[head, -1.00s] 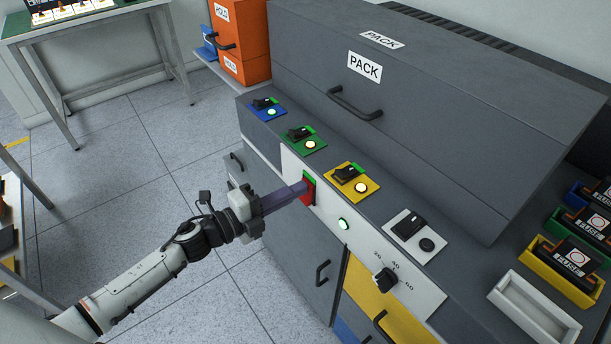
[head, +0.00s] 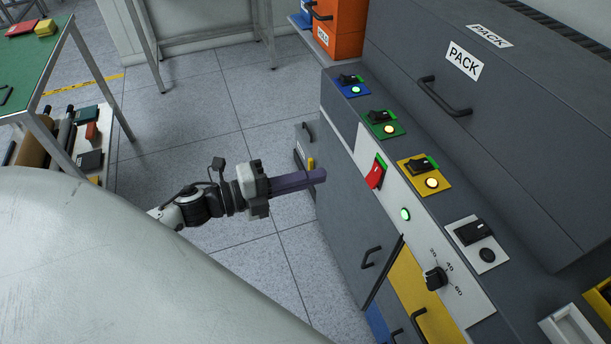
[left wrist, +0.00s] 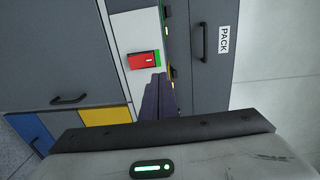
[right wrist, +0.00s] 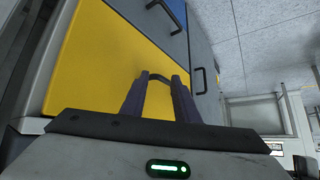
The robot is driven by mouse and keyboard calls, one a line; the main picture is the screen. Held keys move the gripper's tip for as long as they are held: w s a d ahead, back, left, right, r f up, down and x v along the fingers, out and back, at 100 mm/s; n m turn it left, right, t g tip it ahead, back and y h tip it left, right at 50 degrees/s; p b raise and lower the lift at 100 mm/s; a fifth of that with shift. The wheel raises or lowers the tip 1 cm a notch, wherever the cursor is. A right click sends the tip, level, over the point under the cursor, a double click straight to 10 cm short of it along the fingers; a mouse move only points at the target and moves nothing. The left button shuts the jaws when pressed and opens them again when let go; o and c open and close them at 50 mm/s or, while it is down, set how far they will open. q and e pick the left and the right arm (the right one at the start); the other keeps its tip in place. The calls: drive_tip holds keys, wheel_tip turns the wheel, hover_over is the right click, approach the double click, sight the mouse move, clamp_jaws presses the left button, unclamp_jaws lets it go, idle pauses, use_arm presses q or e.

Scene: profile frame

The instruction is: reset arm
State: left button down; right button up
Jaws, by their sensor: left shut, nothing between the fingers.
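My left gripper (head: 322,176) is shut and empty. It is in the air in front of the grey cabinet (head: 340,215), to the left of the red switch (head: 376,173) and apart from it. The red switch has a green strip showing beside it and also shows in the left wrist view (left wrist: 143,61), just beyond the shut fingers (left wrist: 160,82). My right gripper (right wrist: 160,82) shows only in the right wrist view. Its fingers are apart, in front of a yellow panel (right wrist: 95,60), with a dark handle (right wrist: 160,78) showing between them. I cannot tell whether they touch it.
The console top carries blue (head: 352,88), green (head: 384,124), yellow (head: 425,176) and white (head: 478,245) switch plates. A round green lamp (head: 405,214) is lit, and a dial (head: 435,279) is below. A green-topped table (head: 35,60) stands at left. Open floor lies between.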

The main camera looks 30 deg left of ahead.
use_arm(q)
drive_tip(key=shift+s+a+r, duration=0.15)
drive_tip(key=shift+s+a, duration=0.15)
drive_tip(key=shift+s, duration=0.15)
idle(0.3)
drive_tip(key=s+d+f+n+g+y, duration=0.2)
drive_tip(key=s+d+f+n+y, duration=0.1)
drive_tip(key=s+d+f+n, duration=0.2)
drive_tip(key=s+d+f+n+g+y, duration=0.3)
drive_tip(key=s+f+n, duration=0.7)
drive_tip(key=f+n, duration=0.4)
drive_tip(key=d+n+y, duration=0.1)
drive_tip(key=d+n, duration=0.1)
drive_tip(key=n, duration=0.2)
drive_tip(key=shift+s+f, duration=0.25)
drive_tip(key=shift+s, duration=0.05)
